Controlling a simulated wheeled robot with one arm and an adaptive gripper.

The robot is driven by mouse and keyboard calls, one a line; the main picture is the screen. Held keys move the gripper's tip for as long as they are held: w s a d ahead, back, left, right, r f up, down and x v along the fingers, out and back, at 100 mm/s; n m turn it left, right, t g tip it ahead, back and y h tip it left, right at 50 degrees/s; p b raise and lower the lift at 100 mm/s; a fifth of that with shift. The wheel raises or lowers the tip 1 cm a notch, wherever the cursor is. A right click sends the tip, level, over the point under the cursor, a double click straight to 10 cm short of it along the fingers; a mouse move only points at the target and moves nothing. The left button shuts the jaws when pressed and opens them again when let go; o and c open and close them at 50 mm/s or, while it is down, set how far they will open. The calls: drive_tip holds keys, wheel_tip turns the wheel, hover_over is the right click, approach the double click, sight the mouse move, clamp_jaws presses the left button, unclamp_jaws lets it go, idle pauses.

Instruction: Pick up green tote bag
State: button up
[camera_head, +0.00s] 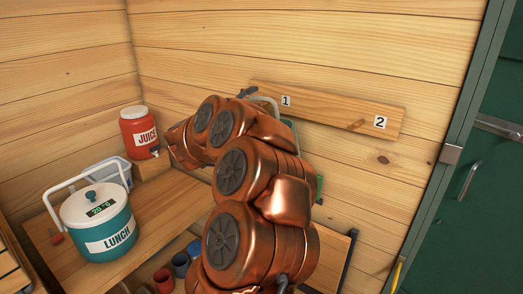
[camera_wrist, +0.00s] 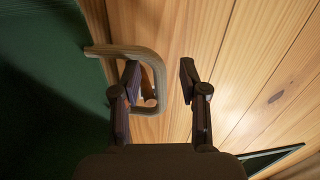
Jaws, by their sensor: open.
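The green tote bag hangs at the wall board, mostly hidden behind my copper arm. A pale green handle (camera_head: 266,101) curves out near the "1" label, and slivers of green body show beside the arm. In the wrist view a dark green surface (camera_wrist: 45,90), apparently the bag, fills the left. Its beige-grey handle loop (camera_wrist: 157,72) reaches right from it. My gripper (camera_wrist: 160,75) is open, with its left finger over the loop's opening and its right finger outside. The loop's right strand appears between the fingers; contact cannot be told.
A wooden board (camera_head: 345,112) with labels 1 and 2 is on the plank wall. A red juice jug (camera_head: 137,127) and a teal lunch cooler (camera_head: 97,222) stand at left. Cups (camera_head: 181,264) sit below. A green locker (camera_head: 470,150) stands at right.

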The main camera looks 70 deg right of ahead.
drive_tip(key=shift+s+d+r, duration=0.1)
drive_tip(key=shift+s+d, duration=0.05)
drive_tip(key=shift+d, duration=0.55)
clamp_jaws()
